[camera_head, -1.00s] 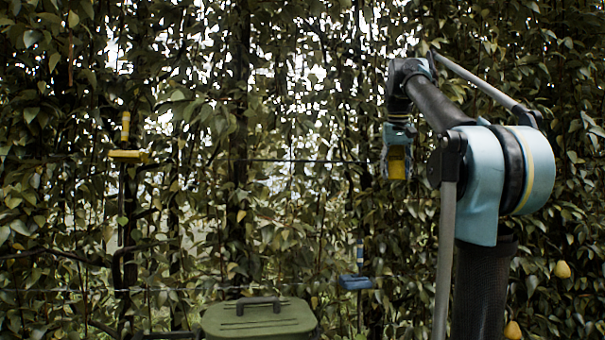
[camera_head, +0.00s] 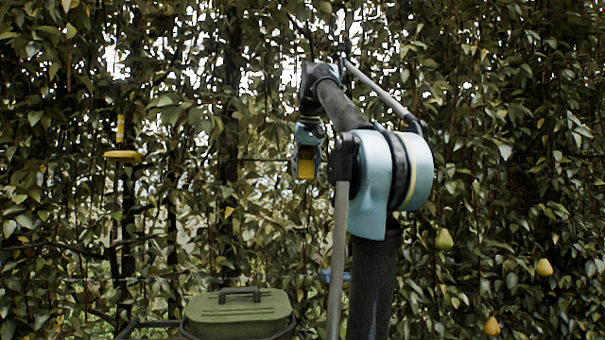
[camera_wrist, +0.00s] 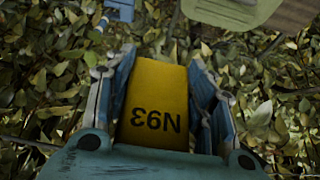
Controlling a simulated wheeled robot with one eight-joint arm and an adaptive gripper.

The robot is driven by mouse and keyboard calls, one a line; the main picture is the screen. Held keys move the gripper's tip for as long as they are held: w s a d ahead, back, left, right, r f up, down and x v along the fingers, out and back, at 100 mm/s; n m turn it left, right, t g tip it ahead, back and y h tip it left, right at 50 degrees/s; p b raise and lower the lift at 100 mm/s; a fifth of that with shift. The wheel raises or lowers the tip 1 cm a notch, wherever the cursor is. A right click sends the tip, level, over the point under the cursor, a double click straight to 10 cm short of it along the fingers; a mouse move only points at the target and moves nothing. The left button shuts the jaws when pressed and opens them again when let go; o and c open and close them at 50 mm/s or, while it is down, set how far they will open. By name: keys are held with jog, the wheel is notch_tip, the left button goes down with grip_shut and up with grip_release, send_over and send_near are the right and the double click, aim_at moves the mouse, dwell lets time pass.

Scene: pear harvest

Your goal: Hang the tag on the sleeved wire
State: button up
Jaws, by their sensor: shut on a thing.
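The yellow tag (camera_wrist: 155,100), marked N93, is held between the pale blue fingers of my gripper (camera_wrist: 158,62). In the head view the tag (camera_head: 305,168) hangs below my wrist, in front of the leaves. A thin dark horizontal wire (camera_head: 262,160) shows just left of the tag, and the tag is apart from its visible part. At the left, a yellow sleeve-like piece (camera_head: 120,128) stands upright above a flat yellow piece (camera_head: 122,156). I cannot tell whether either is on a wire.
A green lidded box (camera_head: 238,318) stands low in front of the foliage. A blue piece (camera_head: 327,275) is partly hidden behind my arm; blue also shows in the wrist view (camera_wrist: 120,10). Pears (camera_head: 543,267) hang at the right. Dense leaves fill the background.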

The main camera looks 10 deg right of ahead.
dwell(0.4)
jog(key=w+f, duration=0.2)
jog(key=w, duration=1.4)
jog(key=shift+f, duration=0.4)
dwell(1.2)
jog(key=o, duration=1.2)
jog(key=shift+c, duration=0.2)
jog(key=v, duration=1.1)
jog(key=shift+r, duration=0.4)
